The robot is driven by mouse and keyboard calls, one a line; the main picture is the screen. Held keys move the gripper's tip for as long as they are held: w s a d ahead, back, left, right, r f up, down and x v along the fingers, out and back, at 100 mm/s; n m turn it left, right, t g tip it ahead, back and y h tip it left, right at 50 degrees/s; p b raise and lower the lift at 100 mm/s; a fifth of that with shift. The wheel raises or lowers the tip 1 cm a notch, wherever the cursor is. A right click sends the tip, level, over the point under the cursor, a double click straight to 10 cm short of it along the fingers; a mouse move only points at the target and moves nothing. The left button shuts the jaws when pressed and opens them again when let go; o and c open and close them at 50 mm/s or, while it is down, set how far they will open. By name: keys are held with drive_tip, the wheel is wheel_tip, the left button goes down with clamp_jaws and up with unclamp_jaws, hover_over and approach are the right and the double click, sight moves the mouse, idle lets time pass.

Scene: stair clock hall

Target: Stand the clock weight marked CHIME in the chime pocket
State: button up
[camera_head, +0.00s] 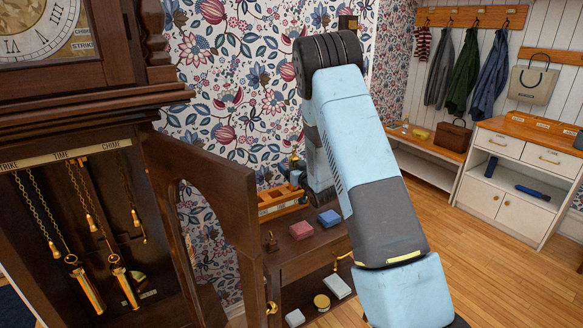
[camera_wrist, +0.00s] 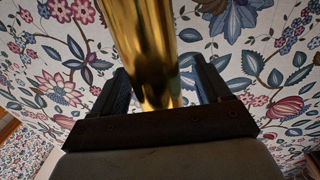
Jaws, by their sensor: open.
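A brass cylinder, apparently a clock weight (camera_wrist: 147,45), stands between the fingers of my gripper (camera_wrist: 163,88) in the wrist view. The jaws are open, with a finger on each side of it. No lettering shows on it, and its far end is out of frame. In the head view my gripper (camera_head: 298,175) is small and partly hidden by my arm, close to a wooden rack with dark pockets (camera_head: 278,208) on a small table. Pocket labels are too small to read. In the clock case (camera_head: 65,175), two brass weights hang; the chain under CHIME (camera_head: 130,200) carries none.
The clock's door (camera_head: 215,185) stands open between the case and the table (camera_head: 325,245). Patterned wallpaper is close behind. Floor to the right is clear.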

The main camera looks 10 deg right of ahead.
drive_tip(key=v, duration=1.3)
drive_tip(key=shift+s, duration=0.4)
drive_tip(key=shift+d, duration=0.1)
